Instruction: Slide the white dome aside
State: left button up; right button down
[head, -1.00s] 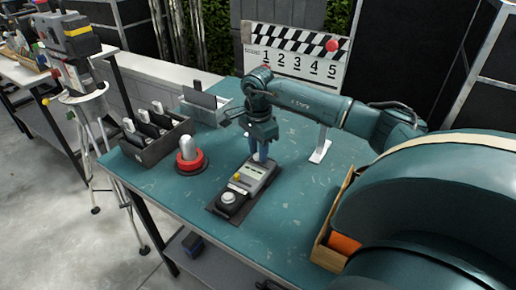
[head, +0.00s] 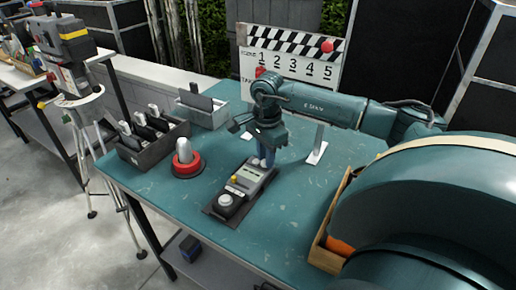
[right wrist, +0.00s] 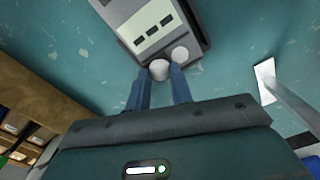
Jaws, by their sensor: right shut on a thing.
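A grey handheld meter (head: 243,188) with a display and a round white-topped dial lies on a dark mat on the teal table. It also shows in the right wrist view (right wrist: 150,32). The small white dome (right wrist: 159,69) is at the meter's far end, between the blue fingertips of my right gripper (right wrist: 160,80). A second pale round knob (right wrist: 180,54) sits beside it. In the head view my right gripper (head: 266,158) points down at that end, and its fingers hide the dome. The right gripper is shut on the dome. My left gripper is not in view.
A white-topped lamp with a red base (head: 187,160) stands left of the meter. A clapperboard (head: 292,62) stands behind my arm. A wooden box (head: 329,235) is at right. The table's front is clear.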

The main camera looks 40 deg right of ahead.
jog(key=c, duration=1.2)
grip_release()
jog(key=shift+c, duration=0.2)
notch_tip(320, 180, up, 13)
jog(key=shift+s, duration=0.1)
